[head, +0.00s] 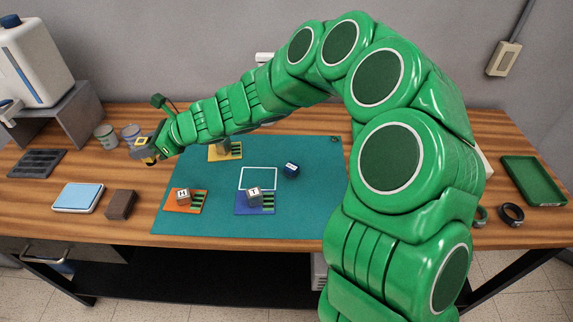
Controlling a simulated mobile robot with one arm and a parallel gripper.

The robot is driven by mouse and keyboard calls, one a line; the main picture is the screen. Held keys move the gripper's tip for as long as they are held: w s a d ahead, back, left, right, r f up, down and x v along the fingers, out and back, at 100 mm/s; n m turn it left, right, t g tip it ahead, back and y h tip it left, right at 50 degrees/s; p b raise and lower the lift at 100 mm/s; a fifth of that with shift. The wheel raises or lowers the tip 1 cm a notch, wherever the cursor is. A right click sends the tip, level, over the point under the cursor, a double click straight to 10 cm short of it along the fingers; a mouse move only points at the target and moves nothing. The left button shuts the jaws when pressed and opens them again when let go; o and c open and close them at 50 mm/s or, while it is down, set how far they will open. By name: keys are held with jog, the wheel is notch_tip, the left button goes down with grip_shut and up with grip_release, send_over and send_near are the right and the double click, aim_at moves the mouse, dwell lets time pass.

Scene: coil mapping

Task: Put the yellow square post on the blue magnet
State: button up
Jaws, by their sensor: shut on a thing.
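My gripper (144,155) is at the left, past the left edge of the green mat and above the wooden bench. It is shut on a small yellow piece, which looks like the yellow square post (150,160); the fingers hide most of it. A blue pad with dark stripes (265,206) lies at the front middle of the mat, with a grey lettered block (254,197) on it. I cannot tell which of these blue things is the magnet. My gripper is well left of both.
An orange pad (197,207) bears a lettered block (182,195). A yellow pad (235,154) with a tan piece is partly under my arm. Cups (105,136), a blue-topped scale (78,197) and a brown block (120,204) stand left. A green tray (534,180) is right.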

jog(key=w+d+r, duration=0.1)
jog(key=d+r, duration=0.2)
jog(key=d, duration=2.6)
jog(key=s+d, duration=0.6)
jog(key=d, duration=0.5)
send_over(292, 167)
jog(key=shift+a+f, duration=0.1)
jog(key=shift+f, duration=6.4)
jog(key=shift+f, duration=0.15)
jog(key=o, duration=1.1)
